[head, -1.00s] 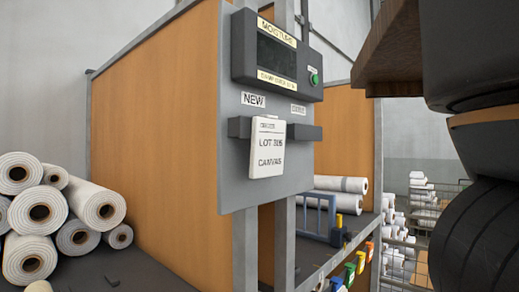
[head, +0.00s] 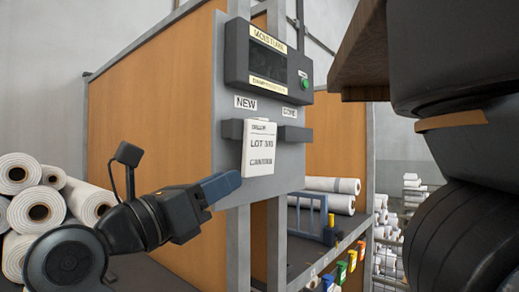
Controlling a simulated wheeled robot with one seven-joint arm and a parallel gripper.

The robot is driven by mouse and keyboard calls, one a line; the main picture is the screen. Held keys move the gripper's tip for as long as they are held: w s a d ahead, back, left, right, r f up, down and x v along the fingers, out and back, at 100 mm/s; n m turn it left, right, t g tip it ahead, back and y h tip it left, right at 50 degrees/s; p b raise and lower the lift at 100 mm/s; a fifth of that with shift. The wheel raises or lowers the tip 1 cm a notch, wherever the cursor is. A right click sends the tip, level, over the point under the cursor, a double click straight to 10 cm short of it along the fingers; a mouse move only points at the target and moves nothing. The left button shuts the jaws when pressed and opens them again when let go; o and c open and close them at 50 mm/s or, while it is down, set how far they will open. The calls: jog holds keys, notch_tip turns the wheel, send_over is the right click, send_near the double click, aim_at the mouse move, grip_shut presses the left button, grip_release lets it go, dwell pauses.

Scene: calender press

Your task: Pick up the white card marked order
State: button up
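The white card (head: 260,148) hangs upright at the grey panel, in the holder under the NEW label. A small gap shows between fingertips and card in the picture. The fingers overlap from this side, so their opening is hidden.
The moisture display (head: 267,62) with a green button juts out above the card. A second dark holder (head: 294,133) to its right looks empty. Fabric rolls (head: 40,205) lie at left. A shelf rack with coloured clips (head: 341,272) stands lower right.

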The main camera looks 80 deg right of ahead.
aim_at(244, 166)
jog(key=d+r+m+t+y, duration=0.2)
jog(key=shift+w+d+r, duration=0.15)
jog(key=shift+w+r, duration=0.2)
jog(key=shift+r, duration=0.05)
jog(key=shift+d+r+y, duration=0.1)
jog(key=shift+d+y, duration=0.1)
jog(key=shift+y, duration=0.1)
jog(key=shift+x, duration=1.25)
jog(key=shift+s+d+f+p, duration=0.15)
jog(key=shift+s+d+p, duration=0.15)
jog(key=shift+d, duration=0.45)
jog(key=shift+s+d+f+p, duration=0.2)
jog(key=shift+s+d, duration=0.25)
jog(key=shift+d, duration=0.3)
jog(key=shift+s+d+f+p, duration=0.2)
jog(key=shift+s+d, duration=0.15)
jog(key=shift+d, duration=0.4)
grip_shut()
jog(key=shift+r, duration=0.15)
